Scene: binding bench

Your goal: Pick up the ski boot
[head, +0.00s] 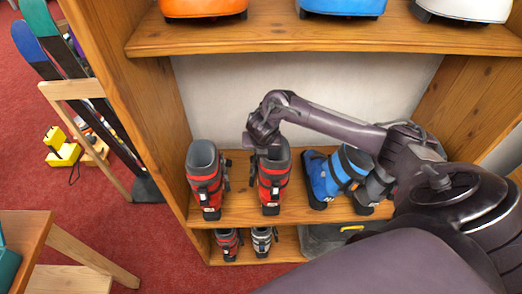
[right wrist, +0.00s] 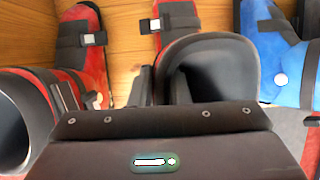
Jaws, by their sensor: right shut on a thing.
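A red and dark grey ski boot (head: 273,185) stands upright on the middle shelf (head: 240,208). My right gripper (head: 265,150) reaches down to its top from the right and is shut on the boot's cuff. In the right wrist view, the same boot's dark cuff (right wrist: 212,68) is at the centre, with my right gripper (right wrist: 165,88) at its left edge. Part of the grip is hidden by the cuff and the gripper body. The sole appears to rest on the shelf. My left gripper is in neither view.
Another red boot (head: 205,180) stands close on the left. A blue boot (head: 328,176) and a grey boot (head: 376,187) lean on the right. Helmet-like items (head: 340,5) line the upper shelf (head: 300,37). Smaller boots (head: 263,241) stand below. Skis (head: 70,75) lean outside the left side panel.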

